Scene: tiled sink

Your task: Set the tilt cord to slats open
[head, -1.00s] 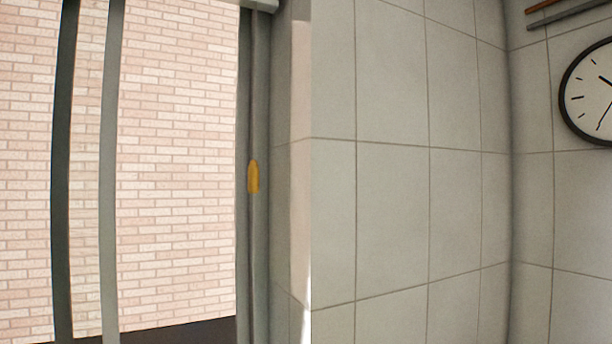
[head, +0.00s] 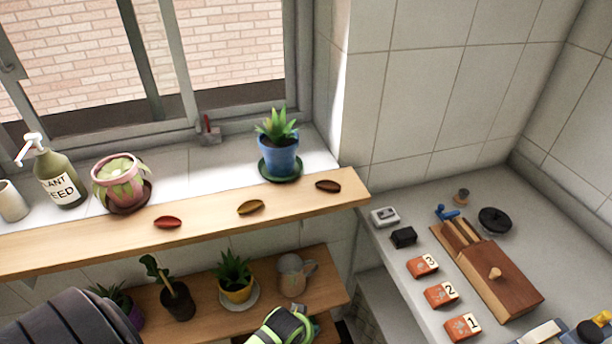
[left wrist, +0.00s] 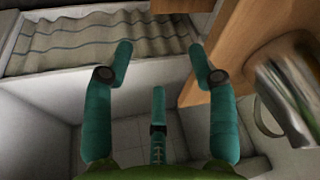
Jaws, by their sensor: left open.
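The tilt cord and its slats do not show in either current view. The window (head: 225,40) stands at the upper left of the head view, with a brick wall behind its glass. In the head view a dark link of my arm is at the lower left. My right gripper is not in view.
The right counter holds a wooden box (head: 505,280) and numbered orange packets (head: 441,294).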

